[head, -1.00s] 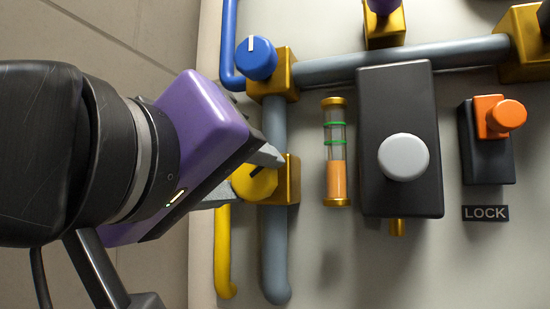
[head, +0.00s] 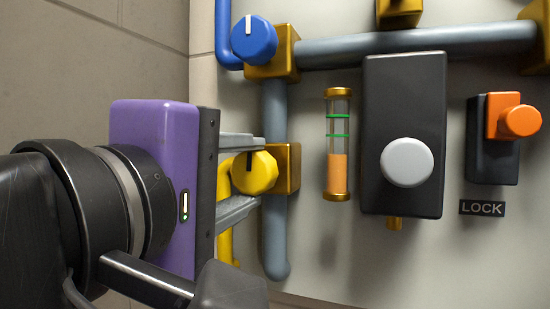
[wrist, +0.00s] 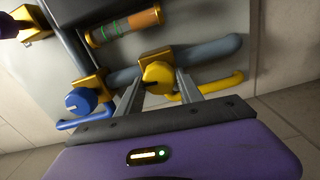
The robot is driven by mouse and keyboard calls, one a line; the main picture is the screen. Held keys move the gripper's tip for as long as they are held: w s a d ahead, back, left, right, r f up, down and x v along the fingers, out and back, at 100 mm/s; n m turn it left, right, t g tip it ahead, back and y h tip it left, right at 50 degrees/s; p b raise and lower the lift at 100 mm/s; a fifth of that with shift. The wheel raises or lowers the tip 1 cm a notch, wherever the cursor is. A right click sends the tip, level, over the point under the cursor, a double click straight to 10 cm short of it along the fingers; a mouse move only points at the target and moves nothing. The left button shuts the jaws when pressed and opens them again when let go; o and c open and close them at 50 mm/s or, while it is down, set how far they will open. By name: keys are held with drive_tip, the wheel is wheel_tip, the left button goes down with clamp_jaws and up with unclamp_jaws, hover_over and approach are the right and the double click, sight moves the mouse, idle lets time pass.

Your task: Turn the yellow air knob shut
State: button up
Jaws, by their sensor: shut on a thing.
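The yellow knob (head: 254,173) sits on a brass block on the grey pipe, beside the yellow pipe. A dark mark on it points roughly up in the head view. My gripper (head: 250,174) is shut on the yellow knob, one grey finger above it and one below in the head view. In the wrist view the yellow knob (wrist: 158,76) lies between the two fingertips (wrist: 157,82). The finger contact faces are partly hidden.
A blue knob (head: 254,39) with a white mark pointing up is just above. To the right are a sight glass (head: 338,146) with orange liquid, a black box with a grey button (head: 407,160), and an orange knob (head: 519,121) above a LOCK label (head: 482,208).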

drive_tip(key=shift+a+n, duration=0.1)
drive_tip(key=shift+n, duration=0.4)
drive_tip(key=o, duration=1.3)
drive_tip(key=shift+o, duration=0.2)
